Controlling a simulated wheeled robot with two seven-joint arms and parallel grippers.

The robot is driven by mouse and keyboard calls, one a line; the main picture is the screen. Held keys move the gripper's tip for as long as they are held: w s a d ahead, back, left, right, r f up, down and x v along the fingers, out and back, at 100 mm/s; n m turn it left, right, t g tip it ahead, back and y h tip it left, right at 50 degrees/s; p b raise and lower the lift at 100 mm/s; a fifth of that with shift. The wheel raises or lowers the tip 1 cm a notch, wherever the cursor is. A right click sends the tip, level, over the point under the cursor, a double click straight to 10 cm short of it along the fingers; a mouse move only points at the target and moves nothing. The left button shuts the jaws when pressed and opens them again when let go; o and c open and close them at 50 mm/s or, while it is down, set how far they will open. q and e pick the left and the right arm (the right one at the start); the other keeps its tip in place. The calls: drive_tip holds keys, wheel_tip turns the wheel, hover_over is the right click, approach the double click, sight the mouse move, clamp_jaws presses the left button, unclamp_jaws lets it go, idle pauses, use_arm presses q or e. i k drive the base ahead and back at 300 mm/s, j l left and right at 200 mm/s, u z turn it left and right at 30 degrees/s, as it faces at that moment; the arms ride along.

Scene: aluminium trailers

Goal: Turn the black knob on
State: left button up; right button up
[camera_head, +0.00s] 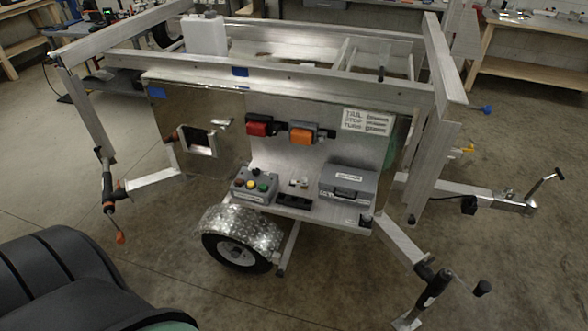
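An aluminium trailer fills the middle of the view, with a silver side panel (350,150) and a narrow shelf along it. A small dark knob-like piece (366,219) sits at the shelf's right end, below a grey case; its setting is too small to read. A grey control box (251,197) with red, yellow and green buttons sits at the shelf's left end. Neither of my grippers is in view.
A red lamp (258,129) and an orange lamp (301,137) are mounted above the shelf. The grey case (347,185) stands on it. A wheel with a bright fender (240,229) sticks out below. A crank leg (434,291) stands at lower right.

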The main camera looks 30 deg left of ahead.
sight(255, 172)
drive_tip(key=u, duration=1.3)
